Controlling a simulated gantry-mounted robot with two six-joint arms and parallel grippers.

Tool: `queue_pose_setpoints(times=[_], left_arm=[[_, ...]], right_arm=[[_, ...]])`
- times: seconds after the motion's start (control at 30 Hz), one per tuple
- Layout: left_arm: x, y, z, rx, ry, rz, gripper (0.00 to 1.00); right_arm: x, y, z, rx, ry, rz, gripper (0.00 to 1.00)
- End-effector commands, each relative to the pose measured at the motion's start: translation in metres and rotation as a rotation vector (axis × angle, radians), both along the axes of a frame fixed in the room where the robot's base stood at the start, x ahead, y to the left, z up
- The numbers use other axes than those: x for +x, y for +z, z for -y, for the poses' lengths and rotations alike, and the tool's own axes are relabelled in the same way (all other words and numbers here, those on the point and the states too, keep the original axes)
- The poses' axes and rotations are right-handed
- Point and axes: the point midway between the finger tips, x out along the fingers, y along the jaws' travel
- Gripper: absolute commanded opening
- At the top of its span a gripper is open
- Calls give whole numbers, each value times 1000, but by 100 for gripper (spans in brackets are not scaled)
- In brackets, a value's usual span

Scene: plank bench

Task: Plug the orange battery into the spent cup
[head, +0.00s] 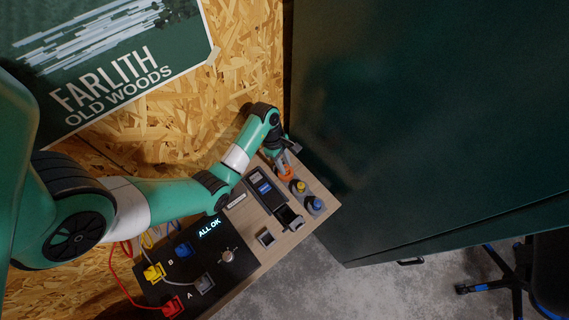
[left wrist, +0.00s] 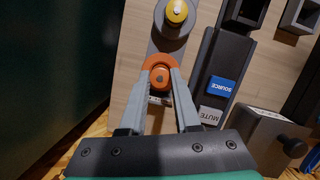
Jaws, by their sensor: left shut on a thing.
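My left gripper (head: 287,160) reaches over the back end of a grey battery rack. It is shut on the orange battery (left wrist: 160,78), which also shows in the head view (head: 287,173). In the left wrist view the battery's round end sits between the fingertips, with an orange arc beside it, at the rack's end. I cannot tell whether it is seated or lifted. A square grey cup (head: 266,237) stands on the board, apart from the gripper; it shows partly in the left wrist view (left wrist: 300,15). No "spent" label is readable. My right gripper is not in view.
The rack also holds a yellow battery (head: 299,186) and a blue one (head: 317,204). Beside it is a dark device with a "SOURCE" label (left wrist: 222,85) and an open dark cup (head: 290,218). A black panel (head: 210,250) reads "ALL OK". A green cabinet (head: 420,120) stands right.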

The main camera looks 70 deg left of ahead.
Motion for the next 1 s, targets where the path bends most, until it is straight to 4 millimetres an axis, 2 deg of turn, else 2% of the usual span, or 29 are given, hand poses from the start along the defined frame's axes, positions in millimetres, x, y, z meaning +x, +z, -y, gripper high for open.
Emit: queue_pose_setpoints(times=[0.33, 0.37, 0.5, 0.57, 0.87, 1.0], left_arm=[[0, -10, 0, 0, 0, 0, 0], [0, -10, 0, 0, 0, 0, 33], [0, -9, 0, 0, 0, 0, 58], [0, -9, 0, 0, 0, 0, 66], [0, -7, 0, 1, 0, 1, 66], [-2, 10, -4, 2, 1, 2, 66]], right_arm=[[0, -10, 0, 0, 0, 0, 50], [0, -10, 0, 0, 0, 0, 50], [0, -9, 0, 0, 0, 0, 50], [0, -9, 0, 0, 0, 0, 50], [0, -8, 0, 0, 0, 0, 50], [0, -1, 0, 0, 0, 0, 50]])
